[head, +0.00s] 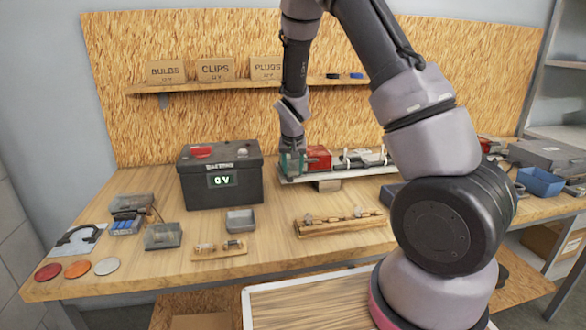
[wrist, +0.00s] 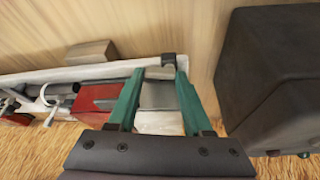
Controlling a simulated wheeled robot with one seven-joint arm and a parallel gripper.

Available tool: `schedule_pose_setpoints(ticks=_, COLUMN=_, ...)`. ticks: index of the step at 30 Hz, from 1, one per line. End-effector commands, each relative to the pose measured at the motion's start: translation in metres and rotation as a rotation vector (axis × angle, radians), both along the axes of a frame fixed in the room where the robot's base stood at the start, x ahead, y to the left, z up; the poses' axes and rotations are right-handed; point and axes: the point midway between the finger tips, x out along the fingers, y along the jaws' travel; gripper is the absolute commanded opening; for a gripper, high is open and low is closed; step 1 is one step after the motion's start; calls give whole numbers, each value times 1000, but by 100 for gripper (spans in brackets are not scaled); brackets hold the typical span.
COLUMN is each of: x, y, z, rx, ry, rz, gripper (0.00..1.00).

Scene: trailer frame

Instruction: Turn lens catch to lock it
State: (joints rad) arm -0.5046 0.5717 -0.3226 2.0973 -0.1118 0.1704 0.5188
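The white trailer frame (head: 345,172) lies along the back of the workbench, with a red lens block (head: 318,157) near its left end. The red block also shows in the wrist view (wrist: 98,99), left of my fingers. My gripper (head: 291,168) points down at the frame's left end. In the wrist view its green fingers (wrist: 161,75) are apart, one on each side of a grey plate (wrist: 157,96); contact cannot be told. A small black piece (wrist: 169,60) sits at the frame's edge just beyond the fingertips; it may be the lens catch, but its turn cannot be told.
A wooden block (head: 328,186) is under the frame. A grey tray (head: 240,221) and a wooden strip with small parts (head: 342,226) lie in front.

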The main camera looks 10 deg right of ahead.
Motion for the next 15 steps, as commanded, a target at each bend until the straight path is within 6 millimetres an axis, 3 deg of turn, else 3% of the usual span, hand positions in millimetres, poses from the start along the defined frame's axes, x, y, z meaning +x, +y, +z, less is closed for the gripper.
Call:
schedule_pose_setpoints(ticks=1, x=0, y=0, z=0, rx=0, ry=0, rz=0, gripper=26)
schedule_pose_setpoints(ticks=3, x=0, y=0, z=0, rx=0, ry=0, rz=0, gripper=0)
schedule_pose_setpoints(ticks=15, x=2, y=-4, z=0, rx=2, ry=1, rz=150, gripper=0)
